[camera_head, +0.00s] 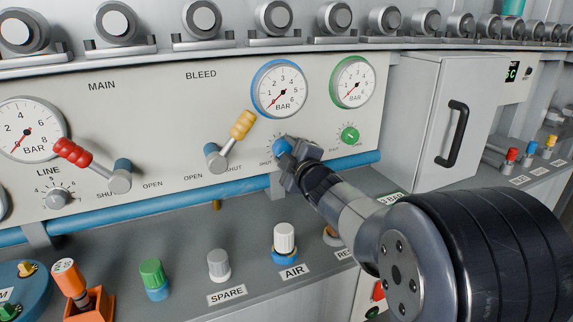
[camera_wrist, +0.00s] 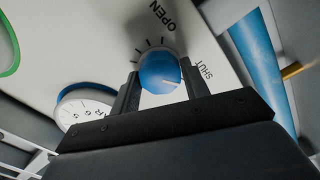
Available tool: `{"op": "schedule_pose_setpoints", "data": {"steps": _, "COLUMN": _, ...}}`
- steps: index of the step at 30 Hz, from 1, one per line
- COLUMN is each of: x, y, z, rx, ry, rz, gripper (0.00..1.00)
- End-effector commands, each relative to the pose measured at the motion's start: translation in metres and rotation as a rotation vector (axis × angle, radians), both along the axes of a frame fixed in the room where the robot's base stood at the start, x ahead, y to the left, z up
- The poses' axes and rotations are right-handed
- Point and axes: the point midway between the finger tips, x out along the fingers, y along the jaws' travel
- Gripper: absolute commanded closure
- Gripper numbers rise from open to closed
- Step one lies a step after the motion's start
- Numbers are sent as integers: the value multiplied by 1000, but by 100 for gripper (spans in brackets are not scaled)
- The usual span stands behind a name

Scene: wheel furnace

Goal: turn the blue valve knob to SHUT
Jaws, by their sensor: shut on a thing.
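The blue valve knob (camera_head: 281,146) is on the pale panel below the blue-rimmed gauge, partly hidden by my gripper (camera_head: 290,165) in the head view. In the wrist view the knob (camera_wrist: 158,70) sits between the two fingers of my gripper (camera_wrist: 162,78), one on each side, and the gripper is shut on it. The knob's white pointer line is on its right side, pointing right and slightly down in that view. It lies close to the side of the printed SHUT label (camera_wrist: 202,70), a little below it. The OPEN label (camera_wrist: 164,18) is above the knob.
A blue pipe (camera_head: 225,187) runs along the panel just below the knob. The yellow-handled lever (camera_head: 241,126) is left of it, the green knob (camera_head: 349,136) right. A grey cabinet (camera_head: 430,120) with a black handle stands further right. Several knobs stand on the ledge below.

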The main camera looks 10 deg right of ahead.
Motion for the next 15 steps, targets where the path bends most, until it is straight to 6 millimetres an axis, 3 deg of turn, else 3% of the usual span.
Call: {"op": "schedule_pose_setpoints", "data": {"steps": 15, "x": 0, "y": 0, "z": -1, "rx": -229, "ry": -45, "rz": 0, "gripper": 79}}
